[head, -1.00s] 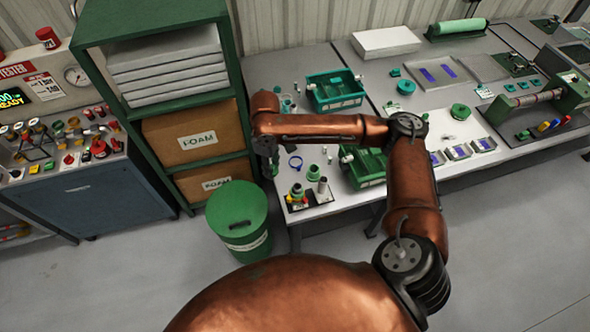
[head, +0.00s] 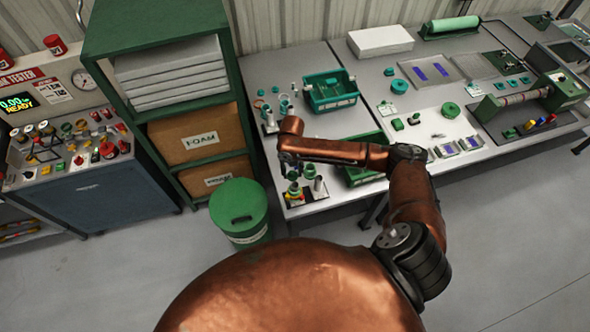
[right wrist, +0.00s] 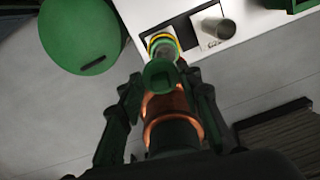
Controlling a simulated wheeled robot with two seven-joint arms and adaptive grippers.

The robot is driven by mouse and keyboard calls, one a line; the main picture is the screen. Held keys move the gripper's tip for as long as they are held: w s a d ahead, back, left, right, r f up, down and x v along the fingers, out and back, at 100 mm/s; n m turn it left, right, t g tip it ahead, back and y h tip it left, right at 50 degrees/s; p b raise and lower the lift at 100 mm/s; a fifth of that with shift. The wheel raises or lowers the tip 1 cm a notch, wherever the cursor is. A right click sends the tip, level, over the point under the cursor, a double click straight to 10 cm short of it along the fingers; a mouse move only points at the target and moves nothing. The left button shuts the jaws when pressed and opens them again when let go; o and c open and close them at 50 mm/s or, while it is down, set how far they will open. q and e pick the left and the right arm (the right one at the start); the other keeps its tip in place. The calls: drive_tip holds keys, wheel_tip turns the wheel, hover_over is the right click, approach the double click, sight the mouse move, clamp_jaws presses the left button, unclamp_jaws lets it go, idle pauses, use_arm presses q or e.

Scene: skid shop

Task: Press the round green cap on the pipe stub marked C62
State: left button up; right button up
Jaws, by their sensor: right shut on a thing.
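My right gripper (head: 292,170) is over the near left corner of the bench, at a small dark board with pipe stubs. In the right wrist view its fingers (right wrist: 162,90) are shut on a green cap (right wrist: 158,76). A stub with a yellow ring (right wrist: 163,42) shows just beyond the cap and partly behind it; I cannot tell whether they touch. It also shows in the head view (head: 294,189), below the gripper. A bare grey stub (right wrist: 219,28) stands to its right, also seen in the head view (head: 318,186). No C62 mark is readable. My left gripper is not in view.
A green lidded bin (head: 240,212) stands on the floor beside the bench's left end. Green crates (head: 331,91) and small parts occupy the bench. A tester cabinet (head: 90,200) is at far left.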

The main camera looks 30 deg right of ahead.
sight(295, 179)
drive_tip(key=shift+s+d+f+n, duration=0.25)
drive_tip(key=shift+d+f+n, duration=0.15)
drive_tip(key=shift+n, duration=0.6)
wheel_tip(295, 179, down, 4)
drive_tip(key=b, duration=0.4)
drive_tip(key=shift+f+b, duration=0.3)
drive_tip(key=shift+f, duration=0.65)
drive_tip(key=shift+w+p, duration=0.1)
drive_tip(key=shift+p, duration=0.5)
drive_tip(key=shift+f+p, duration=0.4)
drive_tip(key=shift+f, duration=0.25)
idle(1.0)
drive_tip(key=o, duration=0.8)
